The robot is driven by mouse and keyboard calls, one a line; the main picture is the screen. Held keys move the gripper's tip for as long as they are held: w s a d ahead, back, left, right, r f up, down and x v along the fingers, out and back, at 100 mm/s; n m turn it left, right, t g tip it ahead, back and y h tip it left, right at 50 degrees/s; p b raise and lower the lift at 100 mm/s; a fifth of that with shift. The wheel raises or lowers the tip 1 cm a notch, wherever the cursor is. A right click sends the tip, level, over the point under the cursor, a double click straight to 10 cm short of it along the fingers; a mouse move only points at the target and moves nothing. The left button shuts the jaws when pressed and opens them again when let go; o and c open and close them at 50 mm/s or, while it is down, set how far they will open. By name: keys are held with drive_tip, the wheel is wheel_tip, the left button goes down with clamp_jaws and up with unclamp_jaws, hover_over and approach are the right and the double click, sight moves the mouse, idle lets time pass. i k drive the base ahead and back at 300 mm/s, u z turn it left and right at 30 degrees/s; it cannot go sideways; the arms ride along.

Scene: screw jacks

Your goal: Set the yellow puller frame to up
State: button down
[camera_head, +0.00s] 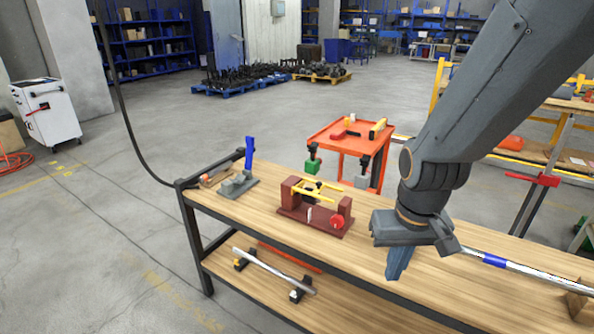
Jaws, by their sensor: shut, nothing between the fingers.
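The yellow puller frame (322,199) lies low and roughly level across a dark red screw-jack base (294,216) on the wooden bench. The base has upright blocks at its ends and a round red wheel (337,221) at its front right. A small pale upright pin stands in front of the frame. My gripper (396,264) is shut and empty, pointing down to the right of the jack and apart from it. Its fingers look blue-grey. The frame's far side is too small to make out well.
A grey fixture with a blue lever (249,155) stands left of the jack. An orange cart (330,138) stands behind. A metal bar with a blue band (494,260) lies right.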

sight(318, 189)
drive_tip(key=u, duration=0.55)
drive_tip(key=k, duration=0.6)
drive_tip(key=u, duration=0.45)
drive_tip(key=i, duration=1.05)
drive_tip(key=z, duration=0.85)
